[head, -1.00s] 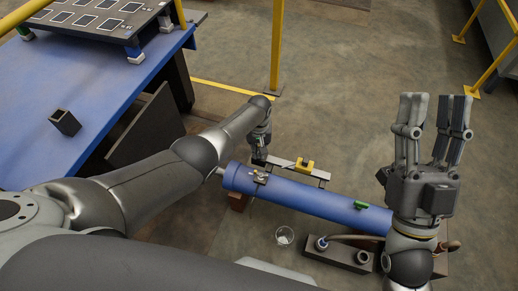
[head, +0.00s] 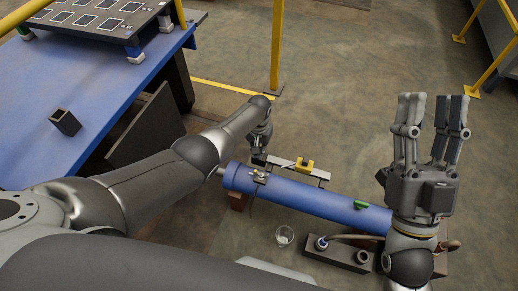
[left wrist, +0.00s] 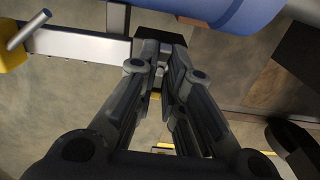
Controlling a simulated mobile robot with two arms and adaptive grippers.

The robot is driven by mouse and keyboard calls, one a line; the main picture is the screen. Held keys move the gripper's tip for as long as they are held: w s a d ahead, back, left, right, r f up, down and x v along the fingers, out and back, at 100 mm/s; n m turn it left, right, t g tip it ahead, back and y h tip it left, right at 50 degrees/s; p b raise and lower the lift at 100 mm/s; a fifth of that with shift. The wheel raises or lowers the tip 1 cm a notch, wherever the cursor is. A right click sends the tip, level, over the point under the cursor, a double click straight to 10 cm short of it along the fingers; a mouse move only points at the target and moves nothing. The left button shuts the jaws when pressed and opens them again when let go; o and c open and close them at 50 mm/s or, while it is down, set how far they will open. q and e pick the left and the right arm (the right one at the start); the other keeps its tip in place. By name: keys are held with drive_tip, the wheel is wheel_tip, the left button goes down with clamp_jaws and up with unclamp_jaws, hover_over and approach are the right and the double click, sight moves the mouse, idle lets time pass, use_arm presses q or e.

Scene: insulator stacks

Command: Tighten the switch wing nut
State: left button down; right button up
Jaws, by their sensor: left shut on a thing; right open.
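A blue cylinder (head: 300,196) lies across the lower middle of the head view, with a metal fitting (head: 260,177) on its left end. Behind it runs a narrow bracket (head: 310,173) with a yellow piece (head: 304,165). My left gripper (head: 258,157) is at the dark block on the bracket's left end. In the left wrist view its fingers (left wrist: 160,70) are closed at that dark block (left wrist: 158,48). They hold a small part, apparently the switch wing nut, mostly hidden between them. My right gripper (head: 433,98) points up, open and empty, above the cylinder's right end.
A blue table (head: 110,90) with a hollow dark block (head: 65,122) stands at the left. A clear cup (head: 284,235) and a dark box with round fittings (head: 340,253) are on the floor before the cylinder. Yellow rails (head: 277,45) stand behind. The floor between is open.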

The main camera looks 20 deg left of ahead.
use_arm(q)
drive_tip(key=c, duration=1.5)
unclamp_jaws()
drive_tip(key=shift+c, duration=0.2)
wheel_tip(320, 180, up, 12)
